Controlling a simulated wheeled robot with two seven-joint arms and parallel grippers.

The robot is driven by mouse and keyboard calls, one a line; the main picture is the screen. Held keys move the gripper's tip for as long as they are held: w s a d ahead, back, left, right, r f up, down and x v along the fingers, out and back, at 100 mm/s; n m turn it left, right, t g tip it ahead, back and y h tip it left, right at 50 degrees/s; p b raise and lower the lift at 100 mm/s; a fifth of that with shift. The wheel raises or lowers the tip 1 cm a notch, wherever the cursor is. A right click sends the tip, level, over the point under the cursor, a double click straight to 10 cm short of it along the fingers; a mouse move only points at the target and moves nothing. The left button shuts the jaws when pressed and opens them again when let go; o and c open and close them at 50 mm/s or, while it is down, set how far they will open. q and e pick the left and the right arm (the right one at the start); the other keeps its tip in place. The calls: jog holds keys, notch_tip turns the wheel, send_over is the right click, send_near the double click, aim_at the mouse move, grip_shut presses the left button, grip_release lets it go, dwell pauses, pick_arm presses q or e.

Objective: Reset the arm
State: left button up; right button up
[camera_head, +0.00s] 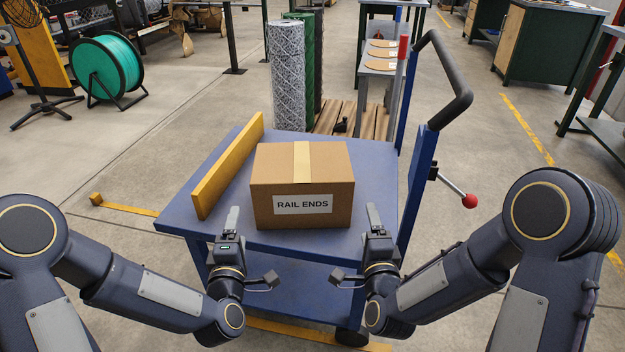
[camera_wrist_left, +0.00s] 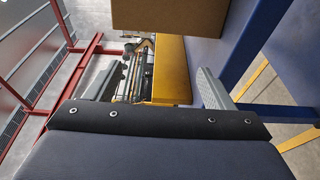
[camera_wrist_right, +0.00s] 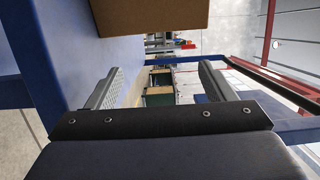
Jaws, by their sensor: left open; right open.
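A closed cardboard box (camera_head: 302,180) labelled "RAIL ENDS" sits upright on the blue cart top (camera_head: 375,178). My left gripper (camera_head: 232,220) is at the cart's front edge, just before the box's left front corner. My right gripper (camera_head: 375,220) is before its right front corner. Both are open and empty, with fingers pointing forward. The box also shows at the top of the right wrist view (camera_wrist_right: 150,14).
A yellow rail (camera_head: 228,165) runs along the cart's left edge. A blue post with a black handle (camera_head: 452,100) and a red-knobbed lever (camera_head: 468,199) stand at its right. Mesh rolls (camera_head: 287,75) stand behind on a pallet (camera_head: 372,122). Open floor lies on both sides.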

jog(key=shift+r, duration=0.1)
